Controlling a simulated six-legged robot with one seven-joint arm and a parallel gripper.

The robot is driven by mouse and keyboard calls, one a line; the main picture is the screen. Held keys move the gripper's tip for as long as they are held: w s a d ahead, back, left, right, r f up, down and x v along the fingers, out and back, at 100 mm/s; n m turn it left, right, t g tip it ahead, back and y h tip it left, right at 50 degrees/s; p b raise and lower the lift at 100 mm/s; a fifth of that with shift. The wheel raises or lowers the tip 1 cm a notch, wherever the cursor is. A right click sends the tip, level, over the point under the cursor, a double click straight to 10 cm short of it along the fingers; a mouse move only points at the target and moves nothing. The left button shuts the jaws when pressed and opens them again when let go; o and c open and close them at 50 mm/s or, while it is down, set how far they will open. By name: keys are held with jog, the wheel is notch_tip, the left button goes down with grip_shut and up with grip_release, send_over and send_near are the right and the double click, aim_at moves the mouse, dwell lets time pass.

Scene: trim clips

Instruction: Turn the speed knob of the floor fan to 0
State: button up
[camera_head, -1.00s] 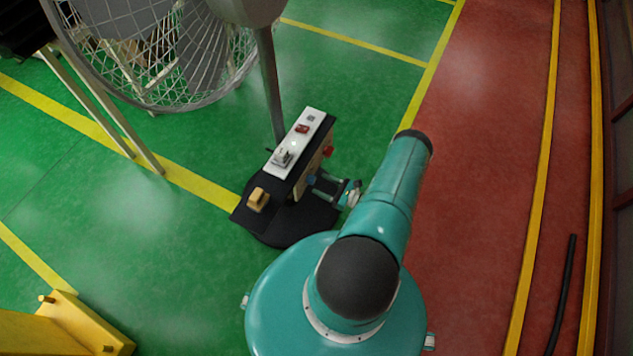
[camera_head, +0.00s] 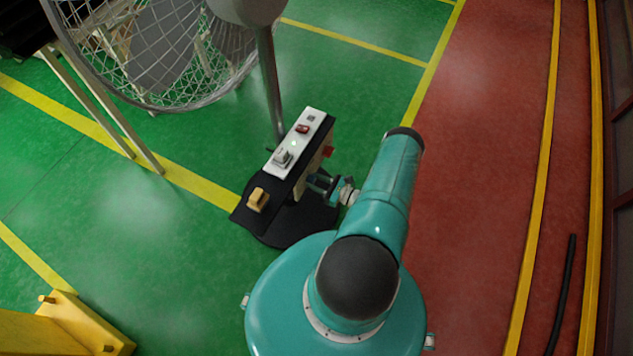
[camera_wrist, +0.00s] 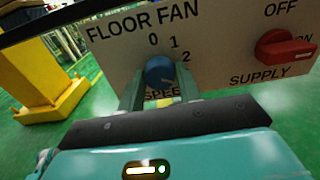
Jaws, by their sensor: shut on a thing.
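The floor fan's control box (camera_head: 312,168) stands on a dark base below the fan cage (camera_head: 165,95). Its lettered side shows in the wrist view, with a blue round speed knob (camera_wrist: 158,71) below the marks 0, 1 and 2. My gripper (camera_wrist: 159,82) has one finger on each side of this knob and is shut on it. The knob's pointer setting cannot be made out clearly. In the head view my gripper (camera_head: 320,184) is at the box's right side, and the blue knob is hidden there.
A red supply knob (camera_wrist: 285,50) sits right of the speed knob, its handle towards ON. A yellow stand (camera_head: 80,325) is at lower left. Green floor left and red floor right are mostly clear.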

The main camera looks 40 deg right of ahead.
jog(key=n, duration=2.3)
jog(key=shift+s+d+r+n, duration=0.1)
jog(key=shift+d+n, duration=0.05)
jog(key=shift+n, duration=0.25)
dwell(0.5)
jog(key=o, duration=1)
jog(key=v, duration=1.3)
jog(key=shift+s, duration=0.35)
